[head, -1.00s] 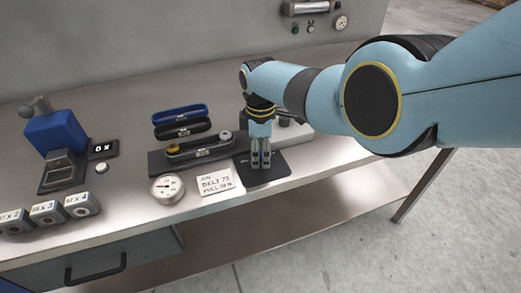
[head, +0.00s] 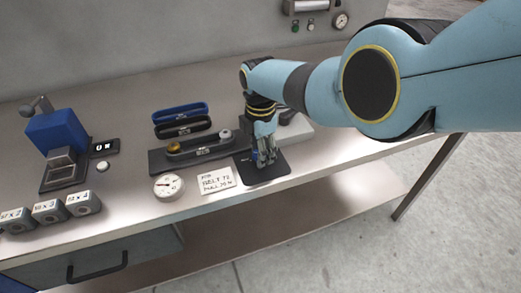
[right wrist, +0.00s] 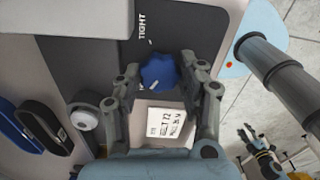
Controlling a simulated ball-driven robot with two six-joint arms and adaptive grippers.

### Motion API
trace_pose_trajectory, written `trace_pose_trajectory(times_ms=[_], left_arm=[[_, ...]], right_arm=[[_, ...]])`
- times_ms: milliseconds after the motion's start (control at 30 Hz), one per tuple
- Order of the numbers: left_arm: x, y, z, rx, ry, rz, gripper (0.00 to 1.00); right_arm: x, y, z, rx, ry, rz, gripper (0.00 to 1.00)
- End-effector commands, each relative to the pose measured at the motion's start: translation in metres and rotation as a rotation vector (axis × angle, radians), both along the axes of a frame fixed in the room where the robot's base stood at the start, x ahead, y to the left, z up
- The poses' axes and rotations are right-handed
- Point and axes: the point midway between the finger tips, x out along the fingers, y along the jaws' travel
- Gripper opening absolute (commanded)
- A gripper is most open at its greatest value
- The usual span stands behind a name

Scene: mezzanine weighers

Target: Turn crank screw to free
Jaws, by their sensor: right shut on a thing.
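My right gripper (head: 267,161) comes down over the dark plate (head: 266,177). In the right wrist view its fingers (right wrist: 160,85) stand on both sides of the knob and are shut on it. My left gripper (right wrist: 256,143) is small at the lower right of that view, over the floor, with its fingers apart.
A card (head: 216,180) and a round gauge (head: 168,187) lie left of the plate. Belts (head: 180,113) and a pulley stand (head: 158,160) are behind them. A blue device (head: 58,133) and several printed blocks (head: 48,211) stand farther left. The bench's right end is bare.

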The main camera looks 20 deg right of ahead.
Motion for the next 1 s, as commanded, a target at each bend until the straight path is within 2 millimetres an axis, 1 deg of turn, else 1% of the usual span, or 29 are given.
trace_pose_trajectory(times_ms=[267, 300, 467, 800, 933, 1000], left_arm=[[0.000, 0.000, 0.000, 0.000, 0.000, 0.000, 0.40], [0.000, 0.000, 0.000, 0.000, 0.000, 0.000, 0.40], [0.000, 0.000, 0.000, 0.000, 0.000, 0.000, 0.40], [-0.001, 0.002, 0.000, 0.002, 0.001, -0.001, 0.40], [0.000, 0.001, 0.000, 0.002, 0.000, 0.000, 0.40], [0.000, 0.001, 0.000, 0.001, 0.000, 0.000, 0.40]], right_arm=[[0.001, 0.000, 0.001, 0.000, -0.003, 0.001, 0.08], [0.001, 0.000, 0.001, 0.000, -0.003, 0.001, 0.42], [0.001, 0.000, 0.001, -0.001, -0.002, 0.001, 0.63], [0.001, 0.000, 0.002, -0.001, -0.002, 0.000, 0.63], [0.002, 0.001, 0.009, 0.001, -0.004, 0.001, 0.63], [0.002, 0.001, 0.016, 0.001, -0.004, 0.001, 0.63]])
